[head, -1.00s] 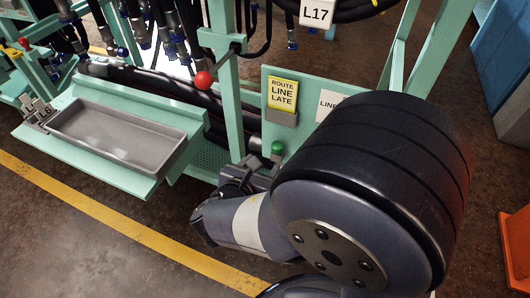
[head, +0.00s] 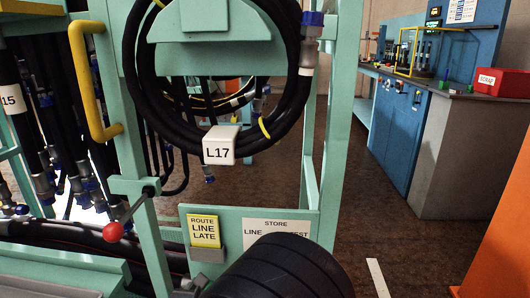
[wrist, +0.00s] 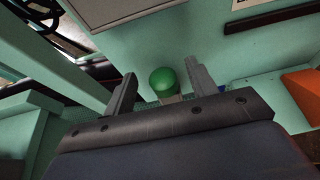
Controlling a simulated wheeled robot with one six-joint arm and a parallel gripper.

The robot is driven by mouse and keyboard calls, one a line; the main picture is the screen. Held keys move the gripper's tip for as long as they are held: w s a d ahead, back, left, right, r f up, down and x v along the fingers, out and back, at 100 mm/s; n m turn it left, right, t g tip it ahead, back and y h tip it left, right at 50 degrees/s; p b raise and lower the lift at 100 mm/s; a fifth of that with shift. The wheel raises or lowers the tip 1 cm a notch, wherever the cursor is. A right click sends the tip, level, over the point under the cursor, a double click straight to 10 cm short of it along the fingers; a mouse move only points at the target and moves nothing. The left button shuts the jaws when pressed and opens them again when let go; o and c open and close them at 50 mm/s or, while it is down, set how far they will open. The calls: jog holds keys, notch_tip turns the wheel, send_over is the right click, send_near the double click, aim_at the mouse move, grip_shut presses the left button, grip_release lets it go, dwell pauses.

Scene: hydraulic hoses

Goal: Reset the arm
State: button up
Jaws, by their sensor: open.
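My gripper (wrist: 160,71) shows in the wrist view with its two grey fingers spread apart and nothing held between them. A green round-topped knob (wrist: 162,82) appears in the gap between the fingers, beyond them; I cannot tell how far. In the head view my dark, ribbed arm link (head: 285,272) fills the bottom centre, in front of the green rack. My gripper is out of sight in the head view.
A coiled black hose with tag L17 (head: 220,146) hangs on the green rack. A red-balled lever (head: 114,232) and yellow card (head: 204,230) are near my arm. A blue workbench (head: 402,125) with a red box (head: 502,83) stands right. Brown floor lies open between.

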dwell(0.3)
jog(key=d+f+p+v, duration=0.1)
jog(key=p+v, duration=0.2)
jog(key=v, duration=0.7)
jog(key=b+x, duration=0.1)
jog(key=x, duration=0.2)
jog(key=b+x, duration=0.1)
jog(key=x, duration=0.3)
jog(key=a+b+x, duration=0.1)
jog(key=b+x, duration=0.1)
jog(key=x, duration=0.1)
jog(key=shift+w+f, duration=0.1)
jog(key=shift+w, duration=0.1)
jog(key=r+p, duration=0.1)
jog(key=r, duration=0.1)
jog(key=r+p, duration=0.2)
jog(key=shift+s, duration=0.4)
jog(key=s, duration=0.7)
jog(key=shift+a+f, duration=0.2)
jog(key=shift+a, duration=0.1)
jog(key=shift+d, duration=0.1)
